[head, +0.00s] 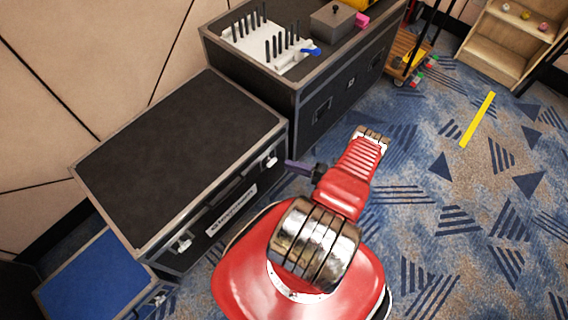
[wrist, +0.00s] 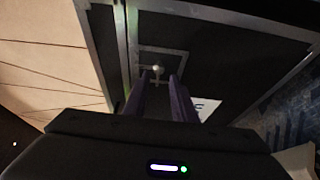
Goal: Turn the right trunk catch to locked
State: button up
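The black trunk (head: 185,150) has a metal-edged lid and a label on its front. Its right catch (head: 268,160) is a small silver piece near the right end of the front face. The left catch (head: 183,243) is near the other end. My gripper (head: 290,165) has purple fingers that point at the right catch from the front. In the wrist view my gripper (wrist: 160,78) is open, with the pale catch (wrist: 157,70) just beyond and between the fingertips. I cannot tell whether the fingers touch it, nor which way the catch is turned.
A second dark case (head: 340,100) with a white rack of black tools stands behind the trunk, close to my arm. A blue-topped case (head: 95,280) is at lower left. A wooden shelf (head: 510,40) and a cart are at the back right.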

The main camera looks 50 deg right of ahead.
jog(key=v, duration=0.7)
jog(key=shift+s+d, duration=0.15)
jog(key=shift+s, duration=0.15)
dwell(0.3)
